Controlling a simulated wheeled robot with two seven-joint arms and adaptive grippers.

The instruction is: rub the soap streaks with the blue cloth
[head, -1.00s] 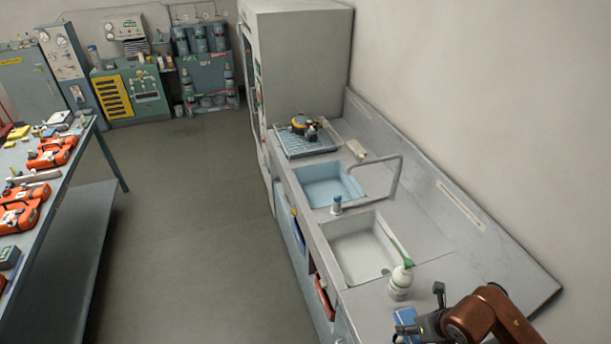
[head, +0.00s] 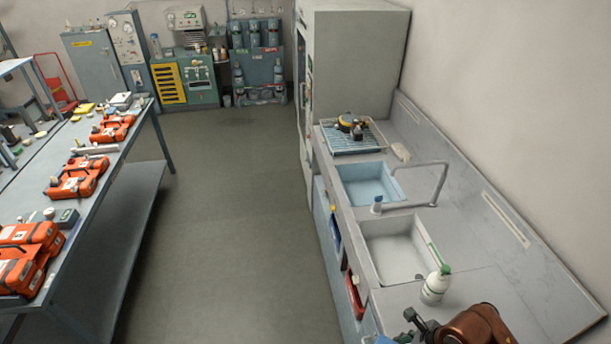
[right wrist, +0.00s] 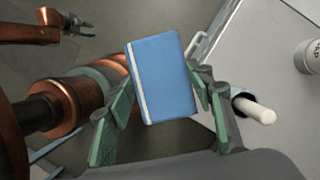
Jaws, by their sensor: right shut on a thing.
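The blue cloth (right wrist: 162,78) is a folded blue pad with a white edge. My right gripper (right wrist: 160,88) is shut on it, with a green-padded finger on each side. In the head view my right gripper (head: 412,326) is at the bottom edge, over the near end of the grey counter (head: 490,305), and only a sliver of the cloth (head: 384,340) shows. My left gripper (right wrist: 78,25) shows small at the top left of the right wrist view; its jaws are too small to read. I cannot make out any soap streaks.
A table with orange cases (head: 75,185) is at left.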

